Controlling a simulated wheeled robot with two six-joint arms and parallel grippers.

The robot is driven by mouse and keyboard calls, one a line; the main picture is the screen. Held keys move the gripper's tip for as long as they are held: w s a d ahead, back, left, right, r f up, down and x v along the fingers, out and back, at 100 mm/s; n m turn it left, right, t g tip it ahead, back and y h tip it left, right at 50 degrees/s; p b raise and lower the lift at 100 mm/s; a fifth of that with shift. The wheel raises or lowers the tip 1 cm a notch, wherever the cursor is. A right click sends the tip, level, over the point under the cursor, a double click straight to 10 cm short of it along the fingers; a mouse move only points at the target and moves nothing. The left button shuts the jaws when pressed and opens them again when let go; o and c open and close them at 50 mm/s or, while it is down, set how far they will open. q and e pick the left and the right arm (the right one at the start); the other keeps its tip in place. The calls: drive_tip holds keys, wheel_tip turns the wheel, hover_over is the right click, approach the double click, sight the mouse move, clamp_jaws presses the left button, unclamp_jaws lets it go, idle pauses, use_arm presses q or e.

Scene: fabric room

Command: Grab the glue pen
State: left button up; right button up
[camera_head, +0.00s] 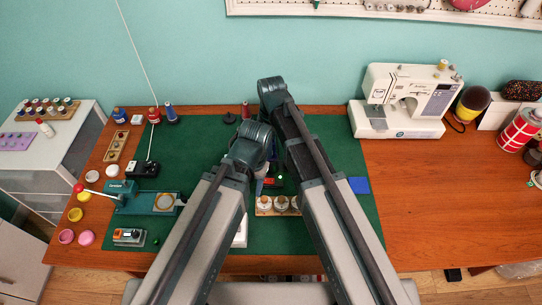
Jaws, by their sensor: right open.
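I cannot pick out a glue pen for certain. A small white bottle with a red tip (45,128) lies on the white drawer cabinet at the far left. My right gripper (270,180) shows only in part, low between my two arms, above the green mat (205,150). It is open, and nothing clear is between its fingers. My left arm comes up from the bottom to the middle of the mat, and its gripper is hidden behind the arm links.
A wooden holder with white-topped jars (265,205) stands on the mat by my right gripper. A teal press (125,195), thread spools (171,113) and colored lids (86,238) are at the left. A sewing machine (405,98) stands at the right. The wooden table (450,210) is clear at front right.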

wheel_tip(320, 180, down, 3)
drive_tip(key=shift+b, duration=1)
use_arm(q)
wheel_tip(320, 180, down, 3)
drive_tip(key=shift+r, duration=0.1)
use_arm(e)
drive_tip(key=shift+r, duration=0.1)
clamp_jaws()
